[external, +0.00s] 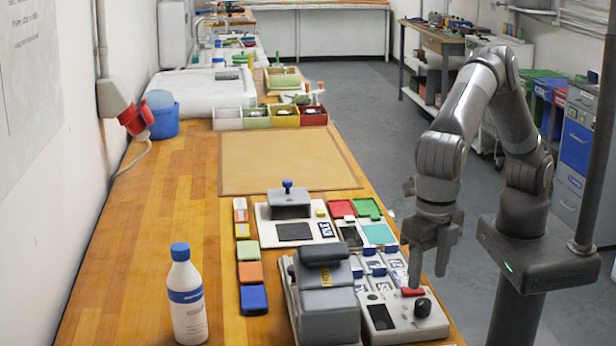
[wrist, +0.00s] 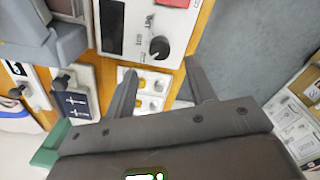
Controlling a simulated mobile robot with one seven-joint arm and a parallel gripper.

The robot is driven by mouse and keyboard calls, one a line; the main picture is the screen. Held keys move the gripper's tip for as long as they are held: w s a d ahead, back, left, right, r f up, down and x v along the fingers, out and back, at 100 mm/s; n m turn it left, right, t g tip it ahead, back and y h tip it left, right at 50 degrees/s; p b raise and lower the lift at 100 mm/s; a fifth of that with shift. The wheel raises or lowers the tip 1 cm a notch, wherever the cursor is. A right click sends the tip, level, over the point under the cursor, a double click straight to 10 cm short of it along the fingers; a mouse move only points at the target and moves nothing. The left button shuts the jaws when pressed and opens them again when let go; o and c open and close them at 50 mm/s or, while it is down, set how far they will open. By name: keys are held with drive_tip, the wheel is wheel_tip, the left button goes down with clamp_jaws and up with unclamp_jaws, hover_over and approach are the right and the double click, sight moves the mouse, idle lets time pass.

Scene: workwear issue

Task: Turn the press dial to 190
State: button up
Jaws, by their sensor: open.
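The press (external: 325,290) is a grey block with a raised head at the front of the bench. Beside it on the right is its light control box (external: 395,328) with a dark display (external: 380,317), a red part (external: 411,292) and a black dial (external: 423,307). In the wrist view the dial (wrist: 159,47) sits at the top centre with its pointer line showing, next to the dark display (wrist: 111,25); the number it points to is too small to read. My gripper (external: 428,283) is open and empty, above the box near the dial and apart from it in the wrist view (wrist: 160,75).
A white bottle (external: 187,300) stands at the left front. Coloured blocks (external: 252,272) line up left of the press. Another grey device with a blue knob (external: 288,205) stands behind it. A bare brown mat (external: 280,162) lies farther back. Grey floor (wrist: 240,45) shows beyond the bench edge.

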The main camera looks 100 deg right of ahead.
sight(424, 302)
wheel_tip(424, 302, down, 6)
drive_tip(key=shift+f, duration=0.1)
idle(0.4)
drive_tip(key=c, duration=1)
drive_tip(key=shift+o, duration=0.2)
